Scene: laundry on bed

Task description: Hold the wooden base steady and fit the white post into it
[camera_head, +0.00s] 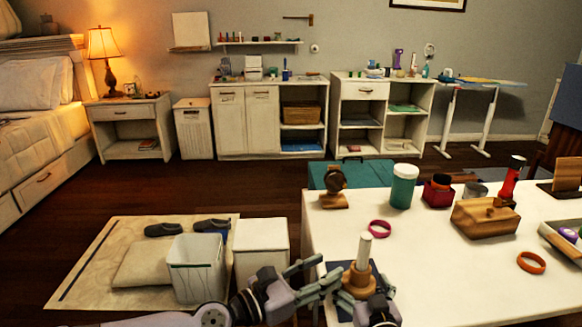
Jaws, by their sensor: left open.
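The wooden base (357,283) is a round, stepped brown piece near the front left of the white table, over a dark blue mat (334,268). The white post (364,250) stands upright above the middle of the base, its lower end meeting the base's collar. I cannot tell how deep it sits. My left gripper (328,268) is open, just left of the base, with its fingers pointing at it. Contact is unclear. Grey and dark parts, apparently my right gripper (376,310), show at the bottom edge in front of the base. Its fingers cannot be made out.
A pink ring (380,229), a wooden watch stand (333,190), a teal jar (403,187), a wooden box (486,217) and an orange ring (531,262) are on the white table (450,285). The tabletop right of the base is clear. A white bin (197,270) stands left.

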